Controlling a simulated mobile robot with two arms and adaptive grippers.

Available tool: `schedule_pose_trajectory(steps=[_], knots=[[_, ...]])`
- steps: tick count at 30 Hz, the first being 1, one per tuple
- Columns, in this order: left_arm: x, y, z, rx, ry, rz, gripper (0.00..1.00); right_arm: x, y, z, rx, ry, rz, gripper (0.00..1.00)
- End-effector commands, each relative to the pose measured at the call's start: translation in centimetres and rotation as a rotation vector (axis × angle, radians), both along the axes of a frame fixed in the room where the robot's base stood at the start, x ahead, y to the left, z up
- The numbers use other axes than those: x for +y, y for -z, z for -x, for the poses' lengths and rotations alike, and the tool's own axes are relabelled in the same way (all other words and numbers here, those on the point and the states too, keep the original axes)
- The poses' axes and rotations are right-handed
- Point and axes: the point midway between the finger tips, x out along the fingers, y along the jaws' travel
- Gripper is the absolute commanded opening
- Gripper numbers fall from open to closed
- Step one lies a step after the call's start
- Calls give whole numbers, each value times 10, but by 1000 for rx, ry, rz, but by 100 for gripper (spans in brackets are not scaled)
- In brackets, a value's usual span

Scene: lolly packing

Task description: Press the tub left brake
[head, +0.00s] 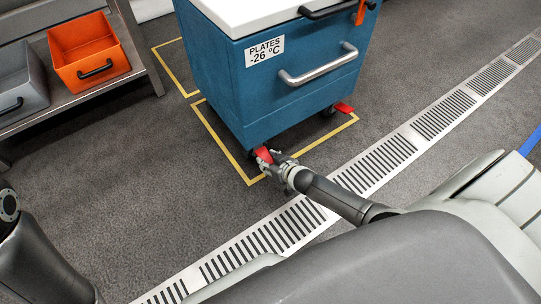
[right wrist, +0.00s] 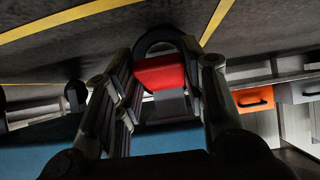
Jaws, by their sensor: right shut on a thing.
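The tub (head: 215,85) is a blue box on casters with a white lid and a "PLATES -26 °C" label. Its left brake (head: 264,154) is a red pedal at the near lower corner. My right gripper (head: 270,162) is down at this corner, closed around the pedal. In the right wrist view the red pedal of the left brake (right wrist: 160,73) sits between the fingers, in front of a dark wheel. The tub's right brake (head: 345,108), also red, stands clear of the gripper. My left arm shows at the lower left, but its gripper is out of view.
Yellow floor lines (head: 222,146) mark the tub's place. A slotted metal drain (head: 380,160) runs diagonally across the floor. A metal rack (head: 135,50) at the left holds an orange bin (head: 92,78) and a grey bin (head: 20,88). Carpet between rack and tub is clear.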

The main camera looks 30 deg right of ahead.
Motion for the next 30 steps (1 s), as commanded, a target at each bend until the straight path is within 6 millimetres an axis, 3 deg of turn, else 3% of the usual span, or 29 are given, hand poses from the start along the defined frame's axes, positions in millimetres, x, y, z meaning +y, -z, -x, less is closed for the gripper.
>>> schedule_pose_trajectory(steps=[8, 9, 14, 30], knots=[[0, 0, 0, -1, 0, 0, 40, -2, -3, -5, -9, 2, 1, 0], [0, 0, 0, -1, 0, 0, 40, -2, -4, -5, -10, 2, 1, 40], [0, 0, 1, -2, 1, 0, 40, -2, -3, -4, -8, 2, 1, 61], [0, 0, -1, 2, 0, 0, 40, -2, -8, 9, -4, 1, 0, 61]])
